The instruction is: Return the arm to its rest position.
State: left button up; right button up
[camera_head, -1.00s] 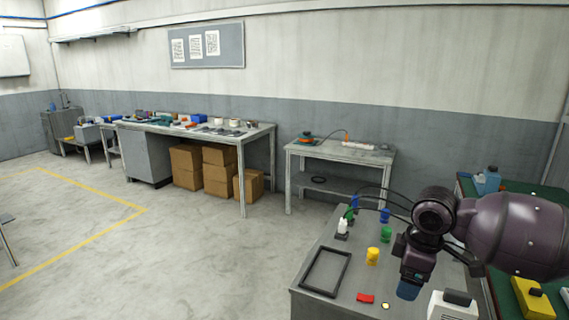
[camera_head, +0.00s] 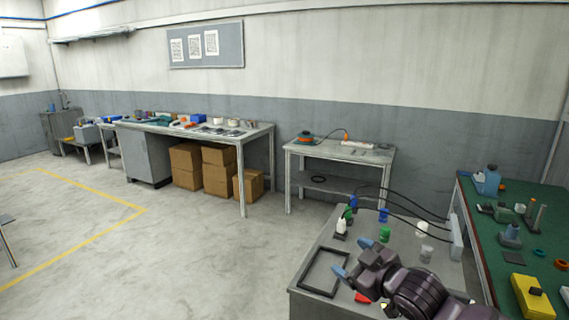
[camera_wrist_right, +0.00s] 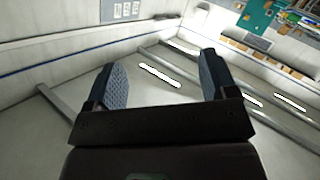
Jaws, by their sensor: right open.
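My right gripper (camera_head: 354,258) is in the lower right of the head view, over the near grey table (camera_head: 325,228). Its blue-tipped jaws are apart and point up and to the left, with nothing between them. The right wrist view also shows the open, empty jaws (camera_wrist_right: 160,78), with walls and long bright strips beyond them. My dark right forearm fills the bottom right of the head view and hides part of the table. My left gripper is not in view.
On the near table are a black frame (camera_head: 323,272), a green cylinder (camera_head: 384,235), a white one (camera_head: 421,229) and a red piece (camera_head: 362,298). Black cables cross above it. A green-topped bench (camera_head: 475,214) stands at right. The floor at left is open.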

jog(key=s+d+f+m+h, duration=0.2)
jog(key=s+d+f+m, duration=0.1)
jog(key=s+f, duration=0.6)
jog(key=s+d+f+m+g+h, duration=0.1)
jog(key=s+d+f+m+h, duration=0.2)
jog(key=s+f, duration=0.6)
jog(key=s+d+f+m+h, duration=0.3)
jog(key=s+d+f, duration=0.3)
jog(key=s+f, duration=0.3)
jog(key=shift+s+d+f+m+g, duration=0.35)
jog(key=shift+s+m, duration=0.25)
jog(key=shift+s, duration=0.2)
jog(key=shift+r, duration=0.1)
